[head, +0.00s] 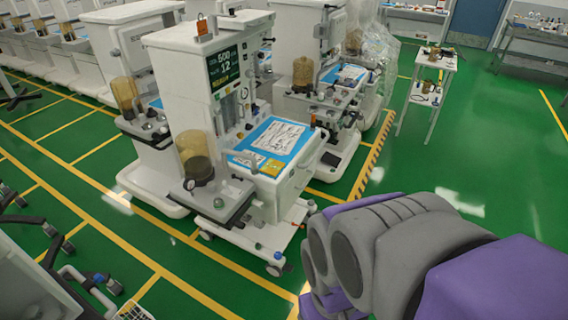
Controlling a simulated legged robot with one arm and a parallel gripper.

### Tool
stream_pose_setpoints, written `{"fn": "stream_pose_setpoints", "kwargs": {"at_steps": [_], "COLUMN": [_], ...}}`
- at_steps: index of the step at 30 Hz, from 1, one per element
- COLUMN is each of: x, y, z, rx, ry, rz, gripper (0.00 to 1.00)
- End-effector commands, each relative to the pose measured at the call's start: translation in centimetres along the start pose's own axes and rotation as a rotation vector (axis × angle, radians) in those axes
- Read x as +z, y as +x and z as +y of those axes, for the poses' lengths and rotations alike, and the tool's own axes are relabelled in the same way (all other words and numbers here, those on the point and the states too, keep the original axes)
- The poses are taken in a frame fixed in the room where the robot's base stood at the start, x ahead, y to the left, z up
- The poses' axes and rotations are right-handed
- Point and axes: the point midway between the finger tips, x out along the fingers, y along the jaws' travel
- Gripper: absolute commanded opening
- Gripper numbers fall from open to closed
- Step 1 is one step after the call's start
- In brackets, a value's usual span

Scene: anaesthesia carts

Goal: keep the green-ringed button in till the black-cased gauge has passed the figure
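The nearest white anaesthesia cart (185,90) stands left of centre. Its dark screen (223,68) shows the figures 500 and 12. A brownish clear bellows dome (194,150) sits on its lower left shelf. Small round fittings are around the dome's foot and on the column, too small to tell which is the black-cased gauge. I cannot make out a green-ringed button. My purple and grey arm fills the lower right, apart from the cart in the picture. My gripper's fingers are not visible.
A blue-topped work surface with papers (273,140) juts from the cart's front right. Another cart (295,75) stands close behind. A small white trolley (428,92) is at the right. Green floor is clear at the right. Wheeled bases (75,285) are at the lower left.

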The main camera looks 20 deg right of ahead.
Motion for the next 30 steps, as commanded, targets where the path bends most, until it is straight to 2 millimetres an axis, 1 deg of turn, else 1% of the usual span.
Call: {"fn": "stream_pose_setpoints", "kwargs": {"at_steps": [1,2,15,30], "x": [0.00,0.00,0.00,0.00], "y": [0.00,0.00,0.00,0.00], "z": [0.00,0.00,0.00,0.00], "rx": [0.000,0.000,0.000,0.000], "ry": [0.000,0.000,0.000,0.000], "rz": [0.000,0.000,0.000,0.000], "gripper": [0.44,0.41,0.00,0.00]}}
